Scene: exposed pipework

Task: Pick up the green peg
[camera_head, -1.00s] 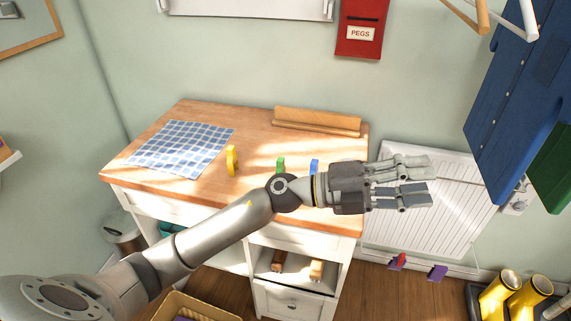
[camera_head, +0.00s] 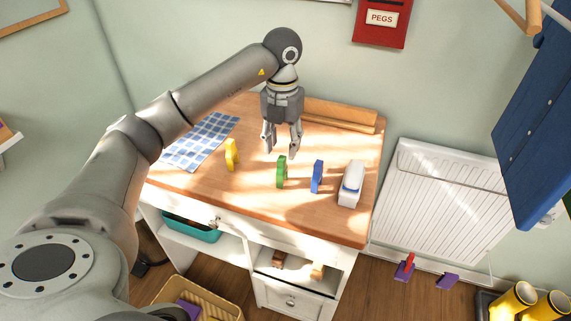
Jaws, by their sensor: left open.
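The green peg (camera_head: 281,172) stands on the wooden top of the cabinet (camera_head: 225,205), between a yellow peg (camera_head: 231,154) on its left and a blue peg (camera_head: 317,177) on its right. My left gripper (camera_head: 280,153) points down with its fingers apart, empty, just above and behind the green peg in the picture. I cannot tell how far its fingertips are from the peg. My right gripper is not in view.
A checked cloth (camera_head: 203,138) lies at left, and a wooden rail (camera_head: 340,115) runs along the back. A red PEGS box (camera_head: 383,22) hangs on the wall.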

